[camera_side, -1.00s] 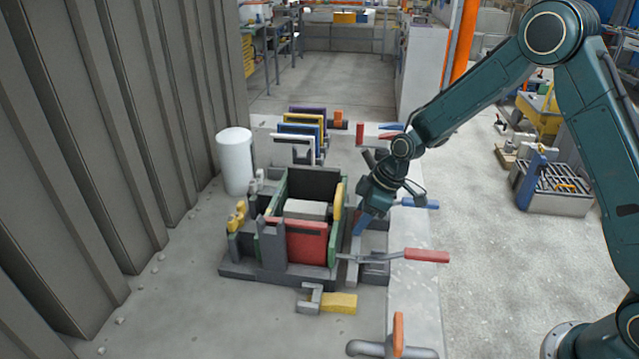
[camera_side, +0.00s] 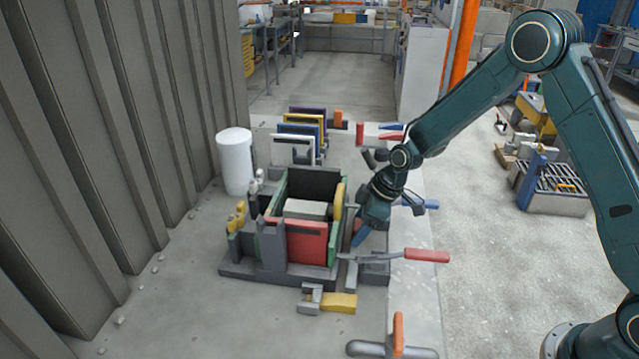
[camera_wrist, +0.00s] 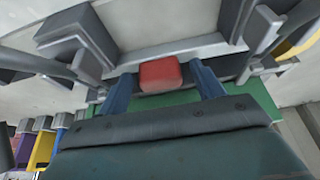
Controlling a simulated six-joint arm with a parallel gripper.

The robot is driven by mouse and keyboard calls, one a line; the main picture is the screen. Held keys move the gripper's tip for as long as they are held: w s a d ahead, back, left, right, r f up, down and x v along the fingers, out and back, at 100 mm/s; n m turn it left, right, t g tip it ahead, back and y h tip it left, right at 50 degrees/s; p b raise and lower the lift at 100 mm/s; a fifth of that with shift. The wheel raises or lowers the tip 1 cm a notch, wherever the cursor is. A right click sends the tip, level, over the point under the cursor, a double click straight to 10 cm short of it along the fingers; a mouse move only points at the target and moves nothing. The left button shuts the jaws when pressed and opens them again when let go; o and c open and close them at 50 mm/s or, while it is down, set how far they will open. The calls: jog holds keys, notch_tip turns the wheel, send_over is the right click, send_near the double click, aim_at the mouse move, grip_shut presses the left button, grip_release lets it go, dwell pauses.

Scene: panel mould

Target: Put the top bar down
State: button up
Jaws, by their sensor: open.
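My gripper (camera_side: 361,236) is low beside the right side of the mould (camera_side: 276,272). In the wrist view its two blue fingers (camera_wrist: 162,86) are apart, with a red block (camera_wrist: 160,75) between them. I cannot tell whether the fingers touch it. The mould has a red front panel (camera_side: 306,243), green sides and a dark back panel (camera_side: 313,183). A pale grey block (camera_side: 305,209) sits inside it. I cannot tell for sure which part is the top bar; the red block may be its grip. My gripper hides part of the mould's right side in the side view.
A lever with a red handle (camera_side: 427,255) sticks out at the front right, and a blue handle (camera_side: 426,204) is behind my gripper. A yellow-handled clamp (camera_side: 338,303) is in front. Coloured panels (camera_side: 301,130) stand behind, beside a white cylinder (camera_side: 235,161).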

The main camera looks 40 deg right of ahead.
jog(key=shift+r, duration=0.1)
jog(key=v, duration=1.2)
jog(key=shift+r, duration=0.15)
dwell(0.6)
jog(key=s+r+m+t+h, duration=0.15)
jog(key=s+r+m, duration=0.25)
jog(key=s+r, duration=0.85)
jog(key=s+r+m+h, duration=0.1)
jog(key=s+m, duration=0.1)
jog(key=s, duration=0.6)
jog(key=s+d+r+m, duration=0.1)
jog(key=s+m, duration=0.2)
jog(key=s, duration=0.5)
jog(key=shift+r+t+h, duration=0.25)
jog(key=shift+t+h, duration=0.1)
jog(key=shift+t, duration=0.1)
jog(key=shift+o, duration=0.4)
jog(key=shift+d, duration=0.1)
